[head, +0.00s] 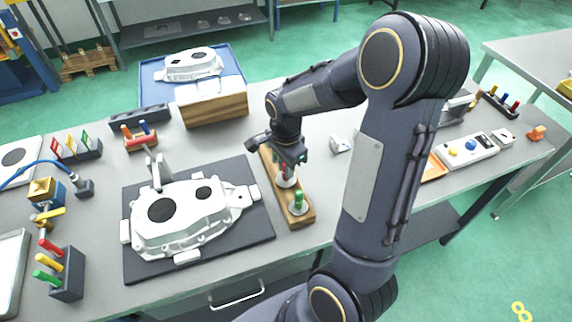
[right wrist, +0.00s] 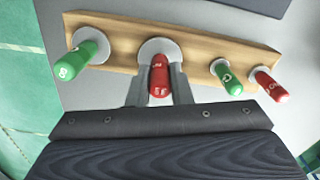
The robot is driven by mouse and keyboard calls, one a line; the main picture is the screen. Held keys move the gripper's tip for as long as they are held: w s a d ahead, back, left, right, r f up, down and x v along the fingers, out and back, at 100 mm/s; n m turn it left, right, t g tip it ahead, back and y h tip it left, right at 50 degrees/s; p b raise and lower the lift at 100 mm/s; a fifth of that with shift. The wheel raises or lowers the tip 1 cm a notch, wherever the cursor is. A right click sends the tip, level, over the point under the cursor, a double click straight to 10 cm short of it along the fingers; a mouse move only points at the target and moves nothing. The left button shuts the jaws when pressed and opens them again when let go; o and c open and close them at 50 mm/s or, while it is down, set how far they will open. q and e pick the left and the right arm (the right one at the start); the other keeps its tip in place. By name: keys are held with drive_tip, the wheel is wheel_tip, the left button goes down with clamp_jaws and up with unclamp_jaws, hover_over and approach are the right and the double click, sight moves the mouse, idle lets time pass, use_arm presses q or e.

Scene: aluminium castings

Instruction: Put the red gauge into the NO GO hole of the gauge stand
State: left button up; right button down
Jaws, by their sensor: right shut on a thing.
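The wooden gauge stand (head: 303,221) stands right of the dark mat, running away from me. It also shows in the right wrist view (right wrist: 122,42). My right gripper (head: 285,166) points down over it, shut on a red gauge (right wrist: 159,76). This gauge is upright at a pale ring on the stand; how deep it sits is hidden. A green gauge (right wrist: 76,62) stands in the ring at the left end of the wrist view, the near end in the head view (head: 299,199). A smaller green gauge (right wrist: 229,79) and smaller red gauge (right wrist: 270,86) stand to the right. My left gripper is not seen.
A white casting (head: 185,218) lies on the dark mat (head: 138,270) left of the stand. A rack of coloured handles (head: 67,282) is at front left. My right arm hides part of the table.

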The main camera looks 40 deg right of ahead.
drive_tip(key=shift+f, duration=0.25)
drive_tip(key=c, duration=1.2)
unclamp_jaws()
drive_tip(key=shift+c, duration=0.2)
wheel_tip(320, 180, up, 8)
drive_tip(key=shift+f, duration=0.1)
drive_tip(key=s+a+r+n+t+y, duration=0.2)
drive_tip(key=s+a+n, duration=0.4)
drive_tip(key=s+n, duration=0.1)
drive_tip(key=s+a+r+n+t+y, duration=0.1)
drive_tip(key=s+a+r+n+t, duration=0.1)
drive_tip(key=s+a+n, duration=0.4)
drive_tip(key=s+n+t, duration=0.1)
drive_tip(key=s+n, duration=0.1)
drive_tip(key=n, duration=0.2)
drive_tip(key=shift+s+t+y, duration=0.3)
drive_tip(key=shift+y, duration=0.1)
